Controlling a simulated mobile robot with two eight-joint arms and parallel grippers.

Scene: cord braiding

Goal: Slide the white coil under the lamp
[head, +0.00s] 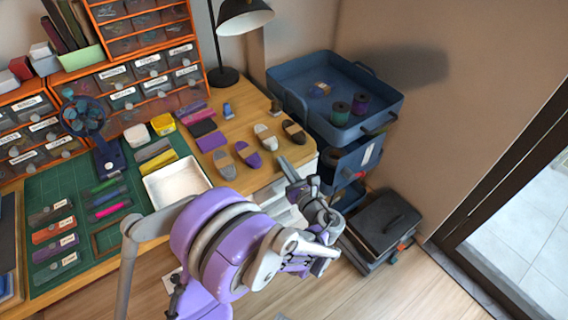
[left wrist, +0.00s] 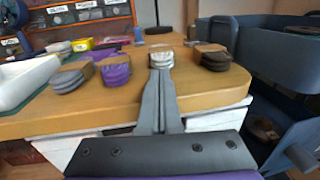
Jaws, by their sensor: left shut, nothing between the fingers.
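The white coil (head: 265,137), with a tan band around it, lies on the wooden table between the purple and black coils. It also shows in the left wrist view (left wrist: 161,57), straight ahead of the fingertips. The black desk lamp (head: 244,16) stands farther back, its round base (head: 223,77) on the table and its shade above. My left gripper (head: 286,163) is shut and empty at the table's front edge, pointing toward the white coil. In the left wrist view its fingertips (left wrist: 160,73) reach the coil's near side; I cannot tell whether they touch. My right gripper is not in view.
A purple coil (head: 247,154) and a grey coil (head: 225,166) lie left of the white one, a black coil (head: 294,131) right. A small blue object (head: 227,110) stands between the coils and lamp base. A blue tray cart (head: 392,103) borders the table's right side.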

